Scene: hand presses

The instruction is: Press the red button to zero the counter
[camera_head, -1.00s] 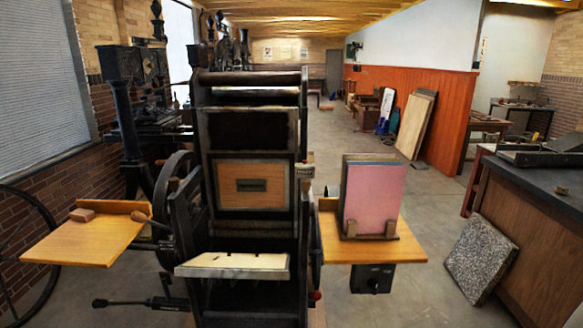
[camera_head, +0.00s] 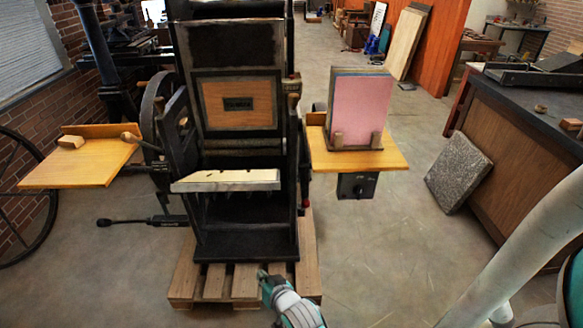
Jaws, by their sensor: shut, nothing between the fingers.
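The hand press (camera_head: 200,180) stands in the middle on a pallet. A small red knob (camera_head: 305,203) shows low on the right side of its frame; I cannot tell whether it is the red button. A small box-like part (camera_head: 293,82) sits higher on the right side of the frame; it is too small to tell whether it is the counter. My gripper (camera_head: 262,274) is at the bottom centre, in front of the press and over the pallet's front edge. It looks shut and empty, well apart from the red knob.
A wooden shelf (camera_head: 390,160) at right holds upright pink sheets (camera_head: 360,108), with a black box (camera_head: 357,186) under it. A left shelf (camera_head: 80,168) and a lever (camera_head: 140,221) stick out left. A stone slab (camera_head: 457,172) leans on the counter cabinet (camera_head: 520,150). Floor right of the pallet is clear.

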